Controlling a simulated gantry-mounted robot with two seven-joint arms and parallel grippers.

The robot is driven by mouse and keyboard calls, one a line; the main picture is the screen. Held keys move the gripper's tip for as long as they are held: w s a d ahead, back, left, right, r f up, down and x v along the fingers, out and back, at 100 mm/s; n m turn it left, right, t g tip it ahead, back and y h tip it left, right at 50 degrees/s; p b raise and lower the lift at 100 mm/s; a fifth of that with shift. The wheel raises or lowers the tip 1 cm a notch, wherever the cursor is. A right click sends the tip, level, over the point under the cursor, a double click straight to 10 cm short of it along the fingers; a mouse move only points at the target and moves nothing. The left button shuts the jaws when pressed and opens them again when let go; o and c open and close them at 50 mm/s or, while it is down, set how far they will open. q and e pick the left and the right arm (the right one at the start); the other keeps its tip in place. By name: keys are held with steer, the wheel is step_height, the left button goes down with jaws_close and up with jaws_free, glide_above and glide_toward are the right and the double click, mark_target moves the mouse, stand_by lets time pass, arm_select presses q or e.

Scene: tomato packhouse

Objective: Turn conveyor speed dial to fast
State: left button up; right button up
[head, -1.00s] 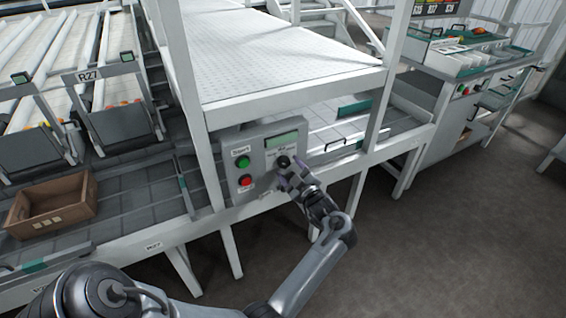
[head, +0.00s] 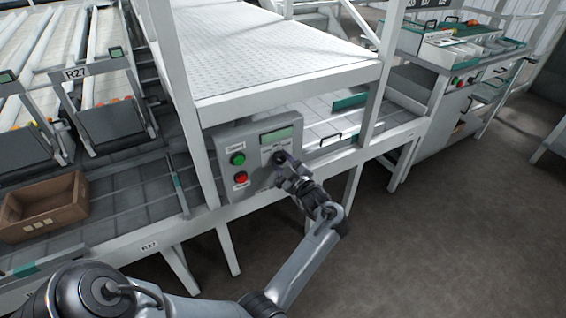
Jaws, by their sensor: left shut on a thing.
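The grey control box (head: 223,142) is fixed to the white frame of the conveyor. It has a green button (head: 237,159), a red button (head: 240,178) and a small greenish display (head: 277,135). The black speed dial (head: 278,157) sits below the display, on the right of the panel. My left gripper (head: 283,166) is at the dial, shut on it. The fingers and wrist cover part of the dial and the lower right of the panel, so the dial's pointer setting cannot be read. My right gripper is not in view.
A brown crate (head: 72,212) stands on the grey roller conveyor (head: 128,192) at left. White frame posts (head: 186,108) rise beside the box, and a white perforated deck (head: 262,55) lies above it. The floor (head: 440,240) at right is clear.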

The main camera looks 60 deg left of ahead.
arm_select(q)
steer(key=shift+r+m+p, duration=0.15)
steer(key=shift+m+p, duration=0.35)
steer(key=shift+p, duration=0.4)
steer(key=m+p, duration=0.5)
steer(key=p, duration=0.1)
steer(key=shift+r+m+p, duration=0.1)
steer(key=shift+m+p, duration=0.3)
steer(key=shift+s+m+p, duration=0.1)
steer(key=shift+m+p, duration=0.6)
steer(key=shift+m, duration=0.2)
steer(key=m+p, duration=0.3)
steer(key=m, duration=0.2)
steer(key=m+p, duration=0.2)
steer(key=m, duration=0.2)
steer(key=shift+f+m+p, duration=0.25)
steer(key=shift+m+p, duration=0.05)
steer(key=shift+m, duration=0.8)
